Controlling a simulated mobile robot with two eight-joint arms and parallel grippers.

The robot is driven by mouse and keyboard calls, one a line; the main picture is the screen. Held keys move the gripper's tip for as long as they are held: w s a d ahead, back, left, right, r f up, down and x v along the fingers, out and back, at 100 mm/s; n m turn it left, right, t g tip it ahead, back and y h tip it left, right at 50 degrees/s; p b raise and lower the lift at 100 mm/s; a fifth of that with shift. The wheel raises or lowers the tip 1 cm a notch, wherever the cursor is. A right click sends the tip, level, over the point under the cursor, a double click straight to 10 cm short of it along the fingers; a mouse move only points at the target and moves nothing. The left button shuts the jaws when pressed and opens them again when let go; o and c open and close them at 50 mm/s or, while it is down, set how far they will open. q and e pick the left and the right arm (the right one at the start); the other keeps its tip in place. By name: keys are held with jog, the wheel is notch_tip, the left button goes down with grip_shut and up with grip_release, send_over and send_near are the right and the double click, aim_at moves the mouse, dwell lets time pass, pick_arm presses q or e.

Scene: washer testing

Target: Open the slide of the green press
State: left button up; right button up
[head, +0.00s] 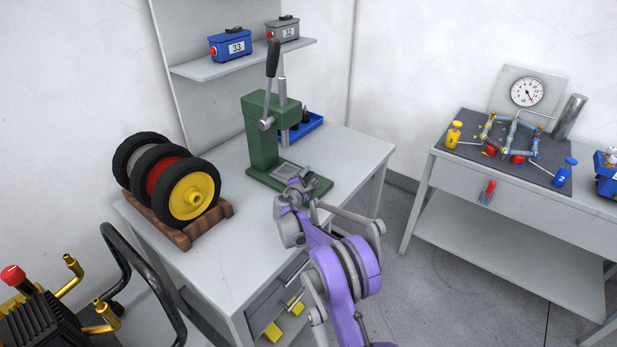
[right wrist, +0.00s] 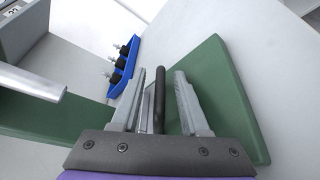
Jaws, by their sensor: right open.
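The green press (head: 258,135) stands on the grey workbench, with its dark-gripped lever up. A grey metal slide plate (head: 283,171) lies on its green base, and its position is hard to judge. My right gripper (head: 294,184) is low over the front of that base and partly hides it. In the right wrist view, my open right gripper (right wrist: 160,74) has a dark upright-looking bar (right wrist: 158,108), likely the slide's handle, between its fingers with gaps on both sides. The green base (right wrist: 228,100) is behind the right finger. My left gripper is not in view.
Coloured wheels on a wooden rack (head: 184,240) stand left of the press. A blue tray (head: 313,127) with dark parts is behind it, also in the wrist view (right wrist: 126,70). A shelf (head: 215,69) holds numbered boxes. Bare benchtop lies around the press.

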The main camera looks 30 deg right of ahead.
grip_shut()
dwell(1.3)
